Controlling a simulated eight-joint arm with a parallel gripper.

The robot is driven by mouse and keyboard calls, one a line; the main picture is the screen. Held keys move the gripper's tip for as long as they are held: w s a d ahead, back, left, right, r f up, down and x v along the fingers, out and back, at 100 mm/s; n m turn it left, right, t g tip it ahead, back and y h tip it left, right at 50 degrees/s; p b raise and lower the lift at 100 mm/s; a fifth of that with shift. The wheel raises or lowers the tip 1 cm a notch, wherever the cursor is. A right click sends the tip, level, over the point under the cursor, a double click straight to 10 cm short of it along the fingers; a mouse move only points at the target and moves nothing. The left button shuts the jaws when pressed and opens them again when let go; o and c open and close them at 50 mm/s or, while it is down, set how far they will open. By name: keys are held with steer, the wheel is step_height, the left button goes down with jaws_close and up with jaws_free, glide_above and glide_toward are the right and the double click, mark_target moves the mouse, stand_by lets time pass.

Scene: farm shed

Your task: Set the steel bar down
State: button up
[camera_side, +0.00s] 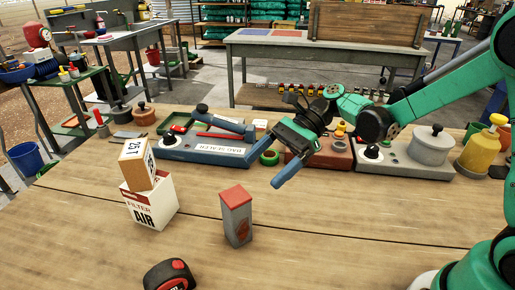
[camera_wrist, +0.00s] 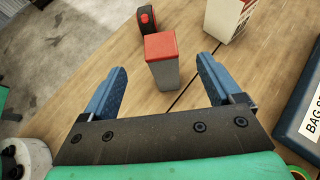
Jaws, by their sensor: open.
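The steel bar (camera_side: 237,222) is a grey upright block with a red top, standing on the wooden table (camera_side: 330,225). In the wrist view the bar (camera_wrist: 164,72) shows ahead of and between the blue fingers. My gripper (camera_side: 280,178) is open and empty. It hangs above the table, up and to the right of the bar in the side view, and is apart from it. In the wrist view my gripper (camera_wrist: 162,62) has both fingers spread wide with nothing held. The bar's base rests on the tabletop.
A white air filter box (camera_side: 150,208) with a cardboard box (camera_side: 137,163) on top stands left of the bar. A tape measure (camera_side: 170,275) lies in front. The blue bag sealer (camera_side: 205,150) and other gear line the back. The table right of the bar is clear.

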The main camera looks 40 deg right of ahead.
steer(key=s+d+n+t+h, duration=0.3)
steer(key=n+h, duration=0.3)
steer(key=n, duration=0.3)
steer(key=s+d+r+n+t+h, duration=0.1)
steer(key=s+d+n+t+h, duration=0.2)
steer(key=d+n+h, duration=0.3)
steer(key=shift+s+r+n+t, duration=0.25)
steer(key=shift+n+t, duration=0.35)
steer(key=shift+n, duration=0.9)
